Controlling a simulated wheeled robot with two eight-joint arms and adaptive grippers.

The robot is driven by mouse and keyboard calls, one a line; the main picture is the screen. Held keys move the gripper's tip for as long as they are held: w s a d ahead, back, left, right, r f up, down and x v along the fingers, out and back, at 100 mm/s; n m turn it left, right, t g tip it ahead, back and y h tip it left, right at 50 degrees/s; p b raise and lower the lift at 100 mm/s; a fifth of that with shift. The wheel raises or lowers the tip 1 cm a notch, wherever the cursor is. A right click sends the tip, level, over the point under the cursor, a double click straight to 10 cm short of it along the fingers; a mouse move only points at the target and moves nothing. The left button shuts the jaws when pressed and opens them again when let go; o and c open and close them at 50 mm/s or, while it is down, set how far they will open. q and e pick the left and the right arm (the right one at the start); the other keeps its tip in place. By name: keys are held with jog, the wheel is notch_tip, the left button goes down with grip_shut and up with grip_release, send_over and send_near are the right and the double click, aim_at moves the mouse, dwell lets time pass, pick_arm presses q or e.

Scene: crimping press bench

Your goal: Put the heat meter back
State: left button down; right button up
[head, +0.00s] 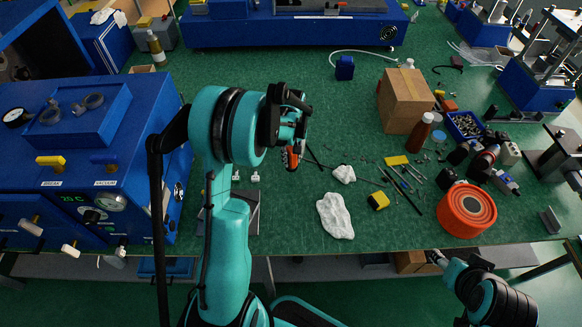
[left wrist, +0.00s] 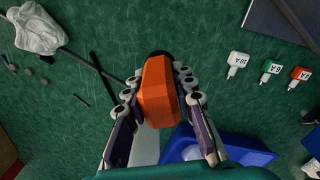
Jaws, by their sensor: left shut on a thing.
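The heat meter, an orange and dark hand-held thing, is between the fingers of my left gripper (head: 295,140). In the head view only a small orange part of the heat meter (head: 292,158) shows under the fingers. In the left wrist view its orange body (left wrist: 158,95) fills the gap, with both fingers closed against its sides. It is over the green bench top; its height above the bench is hard to tell. My right gripper (head: 438,258) is low at the bench's front edge, and its fingers are too small to judge.
A blue thing (left wrist: 235,150) with a pale part lies below the left fingers in the wrist view. A crumpled white cloth (head: 335,215), a cardboard box (head: 405,100) and an orange reel (head: 466,210) are to the right. The bench behind the gripper is clear.

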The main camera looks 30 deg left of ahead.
aim_at(291, 165)
pick_arm(q)
jog(key=shift+a+f, duration=0.2)
notch_tip(291, 165, down, 3)
jog(key=shift+f+b, duration=0.15)
jog(key=shift+b, duration=0.65)
jog(key=shift+w+f, duration=0.1)
jog(key=shift+f, duration=0.2)
jog(key=shift+f, duration=0.1)
jog(key=c, duration=1.3)
grip_release()
jog(key=shift+o, duration=0.2)
